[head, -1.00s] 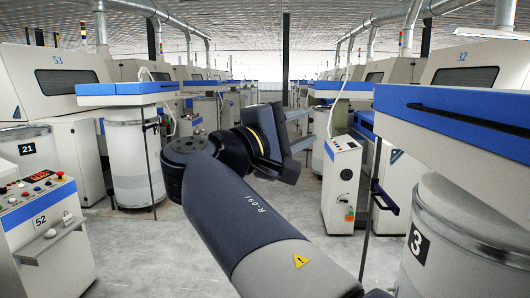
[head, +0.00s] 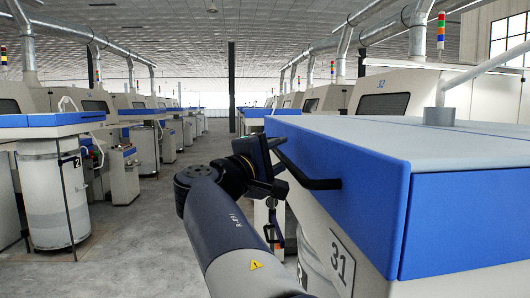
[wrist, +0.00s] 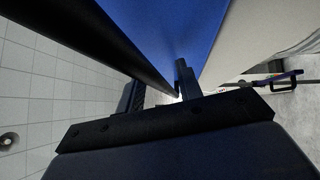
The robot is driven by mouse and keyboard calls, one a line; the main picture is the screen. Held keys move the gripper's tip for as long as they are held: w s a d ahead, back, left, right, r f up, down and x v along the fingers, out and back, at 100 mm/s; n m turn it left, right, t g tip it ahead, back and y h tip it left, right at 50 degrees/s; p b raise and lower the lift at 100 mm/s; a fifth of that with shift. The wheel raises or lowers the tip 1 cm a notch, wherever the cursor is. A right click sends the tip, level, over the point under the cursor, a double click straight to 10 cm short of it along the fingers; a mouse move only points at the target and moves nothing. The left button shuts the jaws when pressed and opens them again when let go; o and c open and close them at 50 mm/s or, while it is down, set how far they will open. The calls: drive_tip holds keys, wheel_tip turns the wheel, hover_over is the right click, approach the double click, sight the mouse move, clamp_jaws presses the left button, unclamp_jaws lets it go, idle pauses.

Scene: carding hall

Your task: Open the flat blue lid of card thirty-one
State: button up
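Card thirty-one's lid (head: 375,190) fills the right of the head view. It is flat and shut, with a blue front edge and a pale grey top. A black bar handle (head: 312,180) stands out from the blue edge; in the wrist view the dark bar (wrist: 110,45) slants down from the upper left, beside the blue face (wrist: 180,25). A 31 label (head: 340,258) is on the white can below. My gripper (head: 280,157) is at the handle's far end. Its fingers (wrist: 160,88) are apart, with the bar's end showing between them; I cannot tell whether they touch it.
A grey post (head: 438,115) rises behind the lid. A machine marked 32 (head: 383,105) stands beyond. A purple-handled part (head: 273,228) hangs below my gripper. An open grey aisle (head: 140,240) runs at left, past can 2 (head: 52,195).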

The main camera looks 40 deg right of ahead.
clamp_jaws()
idle(0.4)
